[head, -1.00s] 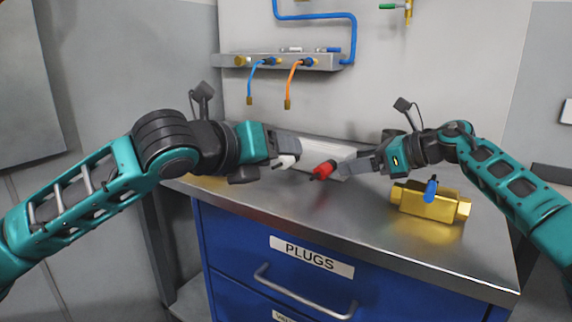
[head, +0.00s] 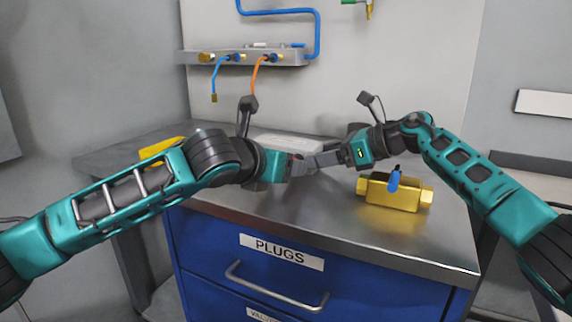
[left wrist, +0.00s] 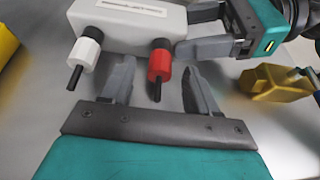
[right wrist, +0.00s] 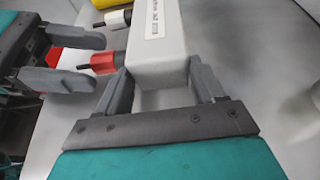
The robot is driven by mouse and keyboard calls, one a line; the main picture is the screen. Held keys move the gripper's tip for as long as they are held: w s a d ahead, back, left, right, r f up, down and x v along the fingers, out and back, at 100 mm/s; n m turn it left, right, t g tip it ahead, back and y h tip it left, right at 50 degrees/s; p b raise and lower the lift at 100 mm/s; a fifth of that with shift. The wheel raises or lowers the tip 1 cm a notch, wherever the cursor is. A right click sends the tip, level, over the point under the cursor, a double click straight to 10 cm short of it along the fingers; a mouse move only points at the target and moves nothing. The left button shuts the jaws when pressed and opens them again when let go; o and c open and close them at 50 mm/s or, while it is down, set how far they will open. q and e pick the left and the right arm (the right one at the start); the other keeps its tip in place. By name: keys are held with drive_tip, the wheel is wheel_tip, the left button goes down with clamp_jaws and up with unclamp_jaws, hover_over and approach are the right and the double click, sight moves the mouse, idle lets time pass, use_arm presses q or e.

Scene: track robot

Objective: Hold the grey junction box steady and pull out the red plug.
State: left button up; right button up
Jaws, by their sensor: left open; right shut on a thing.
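The grey junction box (right wrist: 160,50) lies on the steel bench top, its far part showing in the head view (head: 292,142). My right gripper (right wrist: 160,80) is shut on the box, one finger on each side. The red plug (left wrist: 160,64) with its short black tail sits in the box's side. A white plug (left wrist: 86,50) sits in the same side, to its left in the left wrist view. My left gripper (left wrist: 158,72) is open, with its fingertips either side of the red plug and a gap on both sides. In the head view the left gripper hides most of the plugs.
A brass valve with a blue handle (head: 393,192) stands on the bench right of the box. A yellow object (head: 162,148) is at the bench's left. A wall manifold (head: 245,57) with blue and orange hoses is behind. The bench front strip is clear.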

use_arm(q)
drive_tip(key=shift+x, duration=1.05)
use_arm(e)
drive_tip(key=shift+r, duration=0.1)
use_arm(q)
drive_tip(key=shift+c, duration=0.2)
drive_tip(key=c, duration=1)
drive_tip(key=shift+s+a, duration=0.2)
drive_tip(key=shift+s, duration=0.1)
drive_tip(key=shift+s+a, duration=0.4)
drive_tip(key=shift+s, duration=0.45)
drive_tip(key=shift+s+a, duration=0.35)
drive_tip(key=shift+s, duration=0.45)
clamp_jaws()
drive_tip(key=shift+r, duration=0.1)
